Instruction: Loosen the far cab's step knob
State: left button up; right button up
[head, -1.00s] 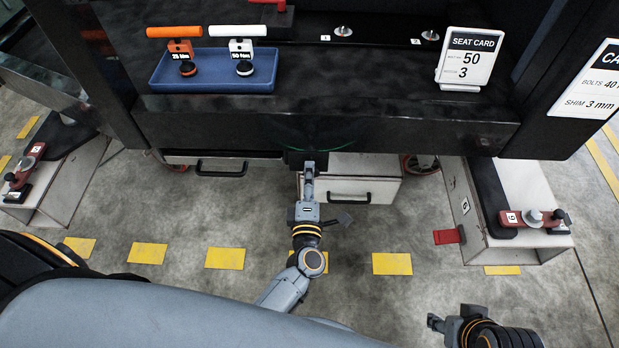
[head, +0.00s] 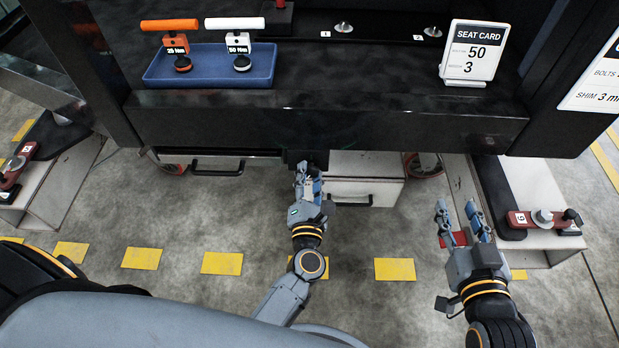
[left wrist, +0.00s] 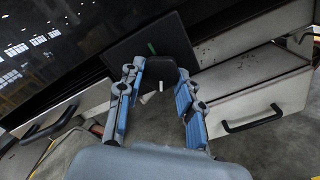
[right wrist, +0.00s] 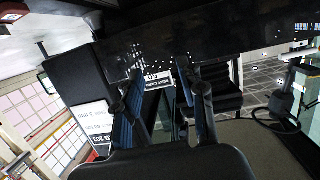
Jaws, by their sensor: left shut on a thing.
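My left gripper (head: 308,174) is at the black trolley's lower front edge, shut on a black block (left wrist: 158,72) below that edge. A dark square plate (left wrist: 178,40) lies behind the block in the left wrist view. My right gripper (head: 457,207) is open and empty, fingers pointing up, left of the right-hand step. That step (head: 540,180) carries a red clamp bar (head: 520,217) with a silver knob (head: 543,215) and a black knob (head: 570,214). A similar red bar (head: 14,170) is at far left. I cannot tell which knob is the far cab's.
The blue tray (head: 212,82) holds an orange-handled and a white-handled torque tool. A seat card (head: 472,52) stands to the right on the black deck (head: 360,80). White drawers (head: 352,166) are under the edge. The floor between my grippers is mostly clear.

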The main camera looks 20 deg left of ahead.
pick_arm(q)
jog(key=shift+n, duration=0.3)
pick_arm(e)
jog(key=shift+w+a+r+t, duration=0.2)
jog(key=shift+r+t, duration=0.2)
jog(key=shift+r, duration=0.25)
pick_arm(q)
jog(key=o, duration=1.2)
jog(key=shift+c, duration=0.2)
jog(key=v, duration=1.2)
